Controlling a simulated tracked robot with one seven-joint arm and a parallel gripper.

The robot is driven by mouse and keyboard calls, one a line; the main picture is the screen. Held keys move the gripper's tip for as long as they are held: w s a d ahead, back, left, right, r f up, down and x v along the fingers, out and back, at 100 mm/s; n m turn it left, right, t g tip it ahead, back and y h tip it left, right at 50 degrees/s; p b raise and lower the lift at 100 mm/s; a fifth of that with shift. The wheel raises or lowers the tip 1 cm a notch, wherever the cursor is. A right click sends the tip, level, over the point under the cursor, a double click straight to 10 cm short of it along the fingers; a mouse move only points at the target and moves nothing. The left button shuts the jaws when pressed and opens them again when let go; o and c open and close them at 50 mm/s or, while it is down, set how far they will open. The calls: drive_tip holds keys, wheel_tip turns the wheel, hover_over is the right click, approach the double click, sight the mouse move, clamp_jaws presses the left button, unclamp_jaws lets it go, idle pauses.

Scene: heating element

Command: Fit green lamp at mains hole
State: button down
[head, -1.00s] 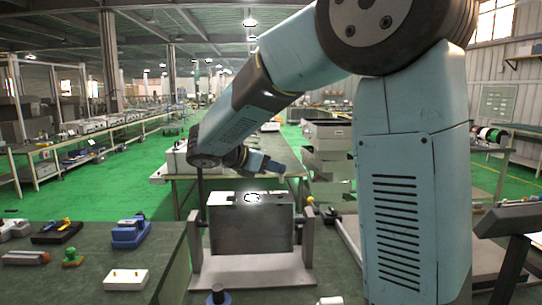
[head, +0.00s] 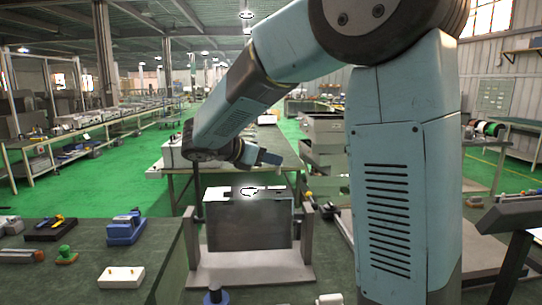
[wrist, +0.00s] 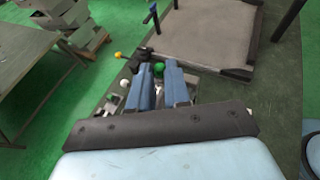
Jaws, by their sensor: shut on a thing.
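The green lamp (wrist: 158,67) shows as a green ball between the blue fingertips of my gripper (wrist: 159,70) in the wrist view. My gripper is shut on it. In the head view my gripper (head: 268,158) is above the grey box (head: 248,226), apart from its top. The box hangs in a stand, with a bright cutout on its top face. In the wrist view a yellow knob (wrist: 118,55) and a white knob (wrist: 124,82) are left of the fingers. The mains hole cannot be made out; the fingers cover part of the view below.
On the left table (head: 80,285) are a green-knobbed piece (head: 66,255), a white block (head: 122,277), a blue device (head: 125,229) and a dark tray (head: 50,230). A dark-blue knob (head: 215,295) stands in front of the stand. Green floor is open behind.

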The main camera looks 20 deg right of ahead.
hover_over(270, 195)
drive_tip(key=shift+w+d+f, duration=0.1)
drive_tip(key=shift+d+f, duration=0.05)
drive_tip(key=shift+f, duration=2.05)
drive_tip(key=shift+f, duration=1.7)
drive_tip(key=c, duration=1)
unclamp_jaws()
drive_tip(key=v, duration=1.3)
drive_tip(key=shift+a, duration=0.35)
